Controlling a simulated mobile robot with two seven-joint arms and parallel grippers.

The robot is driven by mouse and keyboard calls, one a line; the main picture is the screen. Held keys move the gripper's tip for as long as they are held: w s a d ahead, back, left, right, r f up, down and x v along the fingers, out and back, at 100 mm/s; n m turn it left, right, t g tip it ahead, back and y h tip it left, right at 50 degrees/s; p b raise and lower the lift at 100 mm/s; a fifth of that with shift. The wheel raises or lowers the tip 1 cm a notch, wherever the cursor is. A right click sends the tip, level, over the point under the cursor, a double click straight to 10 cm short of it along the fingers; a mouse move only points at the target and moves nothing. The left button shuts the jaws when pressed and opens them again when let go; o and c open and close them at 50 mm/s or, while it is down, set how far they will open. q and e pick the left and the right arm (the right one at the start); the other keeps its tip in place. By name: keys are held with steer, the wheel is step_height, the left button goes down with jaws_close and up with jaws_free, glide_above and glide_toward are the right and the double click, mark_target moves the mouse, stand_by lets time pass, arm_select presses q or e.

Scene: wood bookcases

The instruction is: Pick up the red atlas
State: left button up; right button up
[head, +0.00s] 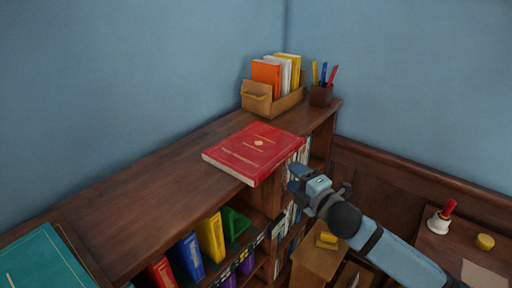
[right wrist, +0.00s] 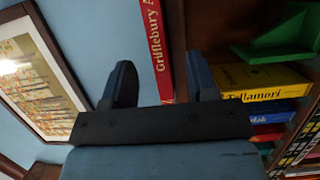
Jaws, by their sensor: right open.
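The red atlas (head: 257,151) lies flat on top of the wood bookcase, with its near right edge at or slightly over the front edge of the top. My right gripper (head: 296,176) is just in front of the bookcase, to the right of the atlas and apart from it. In the right wrist view, the atlas spine (right wrist: 155,45) with white lettering shows beyond and between the two spread fingers of my right gripper (right wrist: 160,78). The right gripper is open and empty. My left gripper is not in view.
On the bookcase top (head: 150,205) are a teal book (head: 45,262), a file box (head: 258,105) of books and a pen cup (head: 320,95). Yellow (head: 210,238) and blue (head: 187,256) books stand on the shelf below. A bell (head: 441,217) stands on a desk at right.

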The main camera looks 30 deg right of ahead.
mark_target(279, 163)
steer(key=shift+w+a, duration=0.25)
steer(key=shift+w, duration=0.95)
steer(key=w, duration=0.1)
steer(key=w+p, duration=0.1)
steer(key=w, duration=0.3)
steer(key=shift+w+a+r+p, duration=0.2)
steer(key=shift+a+r+p, duration=0.05)
steer(key=shift+a+p, duration=0.1)
steer(key=shift+s, duration=0.1)
jaws_close()
steer(key=shift+r, duration=0.1)
